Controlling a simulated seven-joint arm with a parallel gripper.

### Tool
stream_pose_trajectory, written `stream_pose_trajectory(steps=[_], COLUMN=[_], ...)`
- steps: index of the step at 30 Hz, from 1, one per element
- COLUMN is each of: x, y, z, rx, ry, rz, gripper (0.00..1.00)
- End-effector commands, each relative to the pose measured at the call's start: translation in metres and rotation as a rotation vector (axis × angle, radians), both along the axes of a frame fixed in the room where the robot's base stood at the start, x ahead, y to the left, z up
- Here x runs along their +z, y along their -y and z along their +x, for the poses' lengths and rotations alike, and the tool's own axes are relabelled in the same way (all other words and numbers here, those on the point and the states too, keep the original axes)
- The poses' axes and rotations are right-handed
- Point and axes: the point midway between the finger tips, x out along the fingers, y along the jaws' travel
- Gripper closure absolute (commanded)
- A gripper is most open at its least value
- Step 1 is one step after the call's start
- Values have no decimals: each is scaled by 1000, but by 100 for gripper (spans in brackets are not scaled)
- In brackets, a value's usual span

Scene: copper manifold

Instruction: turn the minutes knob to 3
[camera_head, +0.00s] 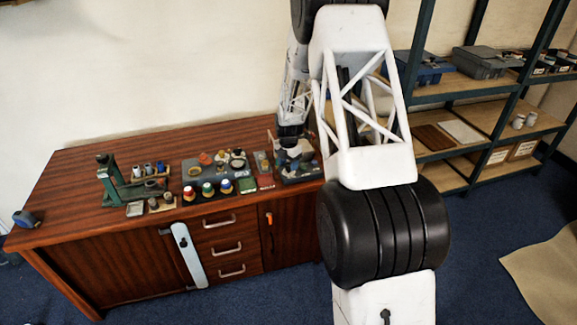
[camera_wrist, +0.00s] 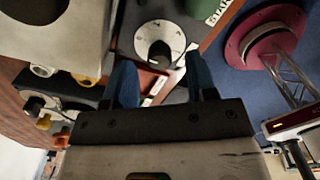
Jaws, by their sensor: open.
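A round white dial (camera_wrist: 158,32) with small marks around it and a dark knob (camera_wrist: 160,54) at its centre shows at the top middle of the wrist view. It sits on a dark panel; I cannot read its marks or confirm it is the minutes knob. My gripper (camera_wrist: 160,66) is open, its two blue fingers standing left and right of the knob in the picture. I cannot tell whether either finger touches it. In the head view my gripper (camera_head: 291,142) is over the right part of the wooden cabinet, and the dial is not distinguishable there.
The wooden cabinet (camera_head: 120,150) holds a green press-like stand (camera_head: 112,180), several coloured knobs or caps and small parts left of my gripper. Shelves (camera_head: 470,90) stand at the right. In the wrist view a red round base (camera_wrist: 275,35) lies at the upper right.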

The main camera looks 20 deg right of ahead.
Motion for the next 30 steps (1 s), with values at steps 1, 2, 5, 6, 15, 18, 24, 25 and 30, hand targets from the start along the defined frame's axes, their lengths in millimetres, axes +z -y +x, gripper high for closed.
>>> stream_pose_trajectory(steps=[1, 2, 5, 6, 15, 18, 24, 25, 30], x=[-4, -6, -11, -12, -14, -14, -14, -14, -14], y=[0, 0, 0, 0, 0, 0, 0, 0, 0], z=[0, 0, 0, 0, 0, 0, 0, 0, 0], rx=[0, 0, 0, 0, 0, 0, 0, 0, -2], ry=[-1, -1, 0, 0, 0, 0, 0, 0, 0], rz=[0, 0, 0, 0, 0, 0, 0, 0, 0], gripper=[48, 48, 48, 48, 48, 56, 87, 91, 98])
